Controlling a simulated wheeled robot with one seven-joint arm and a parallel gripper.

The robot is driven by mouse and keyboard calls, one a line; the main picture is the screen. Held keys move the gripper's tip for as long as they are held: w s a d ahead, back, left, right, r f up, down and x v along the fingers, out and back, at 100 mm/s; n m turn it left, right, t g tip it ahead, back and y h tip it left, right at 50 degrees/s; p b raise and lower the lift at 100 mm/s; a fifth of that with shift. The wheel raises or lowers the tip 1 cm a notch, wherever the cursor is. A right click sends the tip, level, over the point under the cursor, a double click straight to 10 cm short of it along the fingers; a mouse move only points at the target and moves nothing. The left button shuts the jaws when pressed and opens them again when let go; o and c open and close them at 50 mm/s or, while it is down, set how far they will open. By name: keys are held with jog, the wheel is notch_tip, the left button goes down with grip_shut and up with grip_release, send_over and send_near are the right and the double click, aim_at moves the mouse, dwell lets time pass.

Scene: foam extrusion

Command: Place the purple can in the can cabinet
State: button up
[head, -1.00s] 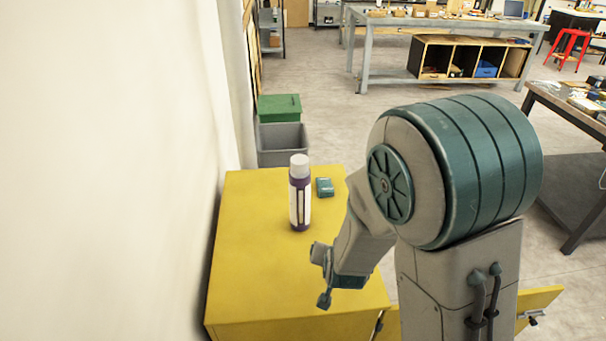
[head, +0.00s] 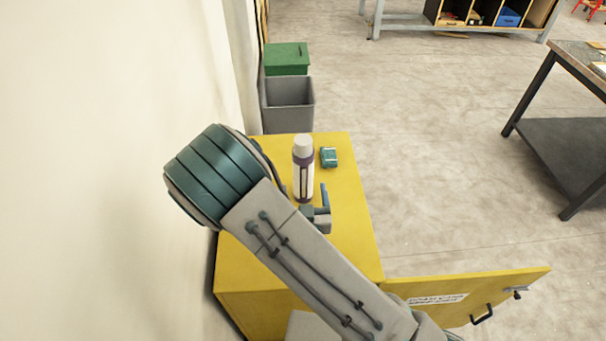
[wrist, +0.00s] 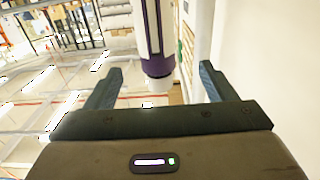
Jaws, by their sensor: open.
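The purple can (head: 303,178), white-labelled with a purple band and pale cap, stands upright on top of the yellow can cabinet (head: 350,225). The cabinet's door (head: 480,300) hangs open to the right, with a white label and a handle; its inside is hidden. My gripper (head: 314,196) is open just in front of the can, low over the cabinet top; my arm hides part of it. In the wrist view the can (wrist: 152,30) appears upside down, beyond and between my spread fingers (wrist: 162,67). I cannot tell whether they touch it.
A small teal box (head: 329,157) lies on the cabinet top, right of the can. Behind the cabinet stand a grey bin (head: 287,105) and a green-lidded one (head: 287,58). A wall runs close along the left. The floor to the right is open up to a dark table (head: 565,140).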

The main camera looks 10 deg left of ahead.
aim_at(302, 168)
jog(key=b+x, duration=0.1)
jog(key=x, duration=0.6)
jog(key=shift+w+r, duration=0.1)
jog(key=shift+w, duration=0.25)
jog(key=w, duration=0.1)
jog(key=w+r+p, duration=0.1)
jog(key=w, duration=0.1)
jog(key=w+p, duration=0.1)
jog(key=shift+w+a+r, duration=0.2)
jog(key=shift+w+a, duration=0.1)
jog(key=shift+a, duration=0.1)
jog(key=shift+w+a+f+p, duration=0.1)
jog(key=shift+w+p, duration=0.2)
grip_shut()
